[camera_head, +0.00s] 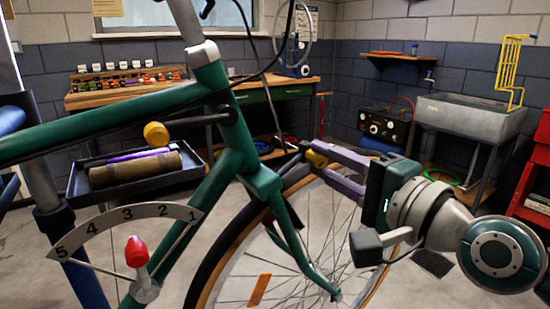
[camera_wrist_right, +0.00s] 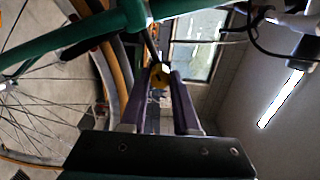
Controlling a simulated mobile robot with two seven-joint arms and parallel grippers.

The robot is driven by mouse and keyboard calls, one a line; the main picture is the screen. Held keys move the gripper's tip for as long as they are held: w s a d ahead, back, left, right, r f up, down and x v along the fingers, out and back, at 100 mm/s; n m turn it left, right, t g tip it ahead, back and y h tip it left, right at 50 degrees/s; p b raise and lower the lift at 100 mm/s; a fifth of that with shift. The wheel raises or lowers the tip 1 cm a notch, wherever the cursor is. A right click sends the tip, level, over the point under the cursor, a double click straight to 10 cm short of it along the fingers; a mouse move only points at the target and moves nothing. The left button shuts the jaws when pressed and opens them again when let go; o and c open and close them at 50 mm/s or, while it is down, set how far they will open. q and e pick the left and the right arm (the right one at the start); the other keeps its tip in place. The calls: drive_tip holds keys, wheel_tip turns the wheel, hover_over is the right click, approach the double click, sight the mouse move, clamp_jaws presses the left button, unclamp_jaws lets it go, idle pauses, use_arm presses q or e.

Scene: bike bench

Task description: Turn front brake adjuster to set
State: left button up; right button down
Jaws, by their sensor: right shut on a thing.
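The front brake adjuster is a small yellow knob (camera_head: 316,159) by the front brake, just above the front wheel. My right gripper (camera_head: 318,154) reaches in from the right and is shut on it with its two purple fingers. In the right wrist view the yellow knob (camera_wrist_right: 160,76) sits between the fingertips (camera_wrist_right: 162,74), which partly cover it. Any mark on the knob is too small to read. My left gripper is not in view.
The green bike frame (camera_head: 185,105) and front wheel (camera_head: 235,235) are close to my right gripper. A second yellow knob (camera_head: 156,134) stands at the left. A numbered dial (camera_head: 125,213) with a red-tipped lever (camera_head: 137,252) is in front. A tray (camera_head: 92,199) holds a brown roll.

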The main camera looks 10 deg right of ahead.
drive_tip(key=n, duration=0.4)
drive_tip(key=shift+r+n+p, duration=0.15)
drive_tip(key=shift+n+p, duration=0.15)
drive_tip(key=shift+p, duration=0.05)
drive_tip(key=n+p, duration=0.1)
drive_tip(key=n, duration=0.4)
drive_tip(key=n+p, duration=0.1)
drive_tip(key=n, duration=0.4)
drive_tip(key=shift+a, duration=0.1)
drive_tip(key=n, duration=0.4)
drive_tip(key=shift+p, duration=0.3)
drive_tip(key=n, duration=0.8)
drive_tip(key=shift+s+f+n, duration=0.1)
drive_tip(key=shift+f+n, duration=0.1)
drive_tip(key=shift+n, duration=0.1)
drive_tip(key=n, duration=0.4)
drive_tip(key=shift+b, duration=0.3)
drive_tip(key=shift+n+b, duration=0.4)
drive_tip(key=shift+n, duration=1.8)
